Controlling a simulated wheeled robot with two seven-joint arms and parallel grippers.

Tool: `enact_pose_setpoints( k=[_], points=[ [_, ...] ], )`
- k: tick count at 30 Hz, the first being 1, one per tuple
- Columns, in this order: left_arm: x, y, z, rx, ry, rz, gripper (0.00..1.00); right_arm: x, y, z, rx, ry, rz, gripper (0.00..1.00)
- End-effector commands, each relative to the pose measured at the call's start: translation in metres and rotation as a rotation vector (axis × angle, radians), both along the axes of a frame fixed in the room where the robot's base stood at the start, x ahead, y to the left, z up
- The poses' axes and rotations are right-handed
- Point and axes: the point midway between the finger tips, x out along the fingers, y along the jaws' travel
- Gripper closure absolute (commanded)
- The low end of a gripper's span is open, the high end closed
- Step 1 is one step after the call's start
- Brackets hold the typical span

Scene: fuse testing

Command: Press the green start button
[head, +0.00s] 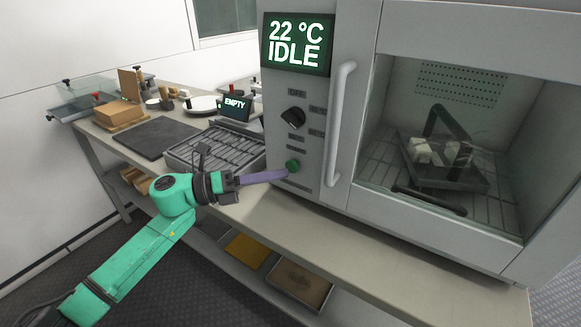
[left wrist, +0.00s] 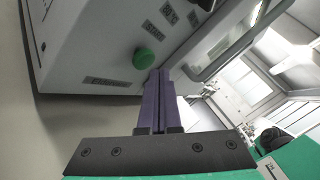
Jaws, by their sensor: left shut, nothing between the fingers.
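The green start button (head: 292,166) is on the grey oven's front panel, below a black rotary knob (head: 293,117). The button also shows in the left wrist view (left wrist: 145,59), uncovered. My left gripper (head: 286,174) is shut and empty, its purple fingers pointing at the panel. Its tips are just below the button in the head view and just below and right of it in the left wrist view (left wrist: 159,72). I cannot tell whether they touch the panel. The display (head: 298,44) reads 22 °C IDLE. My right gripper is not in view.
The oven door with its vertical handle (head: 339,124) is closed; a dark tray (head: 450,173) with white pieces sits inside. A slotted grey rack (head: 214,150), a dark mat (head: 154,137) and a small EMPTY display (head: 234,104) are on the bench left of the oven.

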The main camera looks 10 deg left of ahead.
Motion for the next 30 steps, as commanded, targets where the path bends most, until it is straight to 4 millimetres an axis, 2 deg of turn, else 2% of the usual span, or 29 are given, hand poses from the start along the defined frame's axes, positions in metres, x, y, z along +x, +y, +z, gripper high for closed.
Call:
enact_pose_setpoints(
  k=[30],
  points=[
    [0.0092,-0.0037,0.0,0.0,0.0,0.0,1.0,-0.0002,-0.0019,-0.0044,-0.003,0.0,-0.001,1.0]
  ],
)
